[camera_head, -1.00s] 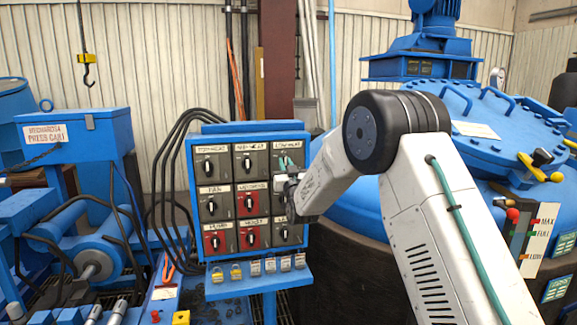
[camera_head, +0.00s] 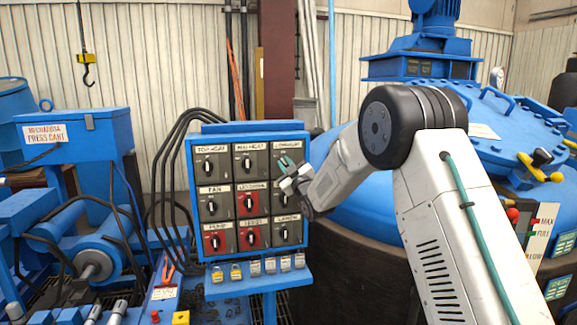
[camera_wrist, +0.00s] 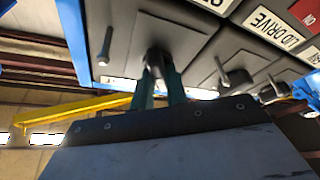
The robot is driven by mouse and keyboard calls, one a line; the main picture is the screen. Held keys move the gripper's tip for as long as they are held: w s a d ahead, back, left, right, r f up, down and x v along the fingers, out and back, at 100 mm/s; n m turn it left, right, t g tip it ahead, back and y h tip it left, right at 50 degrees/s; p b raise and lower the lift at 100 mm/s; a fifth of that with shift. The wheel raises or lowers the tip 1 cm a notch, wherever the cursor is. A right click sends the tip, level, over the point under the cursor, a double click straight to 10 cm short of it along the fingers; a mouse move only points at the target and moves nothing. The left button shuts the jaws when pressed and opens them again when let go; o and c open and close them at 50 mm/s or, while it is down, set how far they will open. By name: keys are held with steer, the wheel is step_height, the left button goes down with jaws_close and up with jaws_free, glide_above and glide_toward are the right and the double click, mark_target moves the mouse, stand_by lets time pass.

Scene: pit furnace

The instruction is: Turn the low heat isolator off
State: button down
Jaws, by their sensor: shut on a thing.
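The isolator panel (camera_head: 190,185) is a blue box with rows of dark and red switch plates, each with a rotary handle. The low heat isolator (camera_head: 290,147) is the dark plate at the top right, partly covered by my gripper. My gripper (camera_head: 286,163) has teal fingers and reaches it from the lower right, its body tilted. In the wrist view, the gripper (camera_wrist: 160,92) is shut on the dark handle of the low heat isolator (camera_wrist: 157,62). The handle's exact angle is hard to read behind the fingers.
The lid drive isolator (camera_head: 249,202) is the red plate below and left of my gripper. Padlocks (camera_head: 236,272) stand on the shelf below. A large blue furnace (camera_head: 345,190) is close behind my arm.

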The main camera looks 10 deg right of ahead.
steer(key=n+g+y, duration=0.1)
steer(key=n, duration=0.2)
steer(key=n+g, duration=0.1)
steer(key=n, duration=0.3)
steer(key=shift+d+r+y, duration=0.1)
steer(key=shift+y, duration=0.3)
steer(key=n+g, duration=0.1)
steer(key=n, duration=0.1)
steer(key=n+g, duration=0.1)
steer(key=n, duration=0.2)
steer(key=shift+n+g, duration=0.3)
steer(key=c, duration=1.4)
jaws_free()
steer(key=v, duration=0.7)
steer(key=shift+s, duration=0.35)
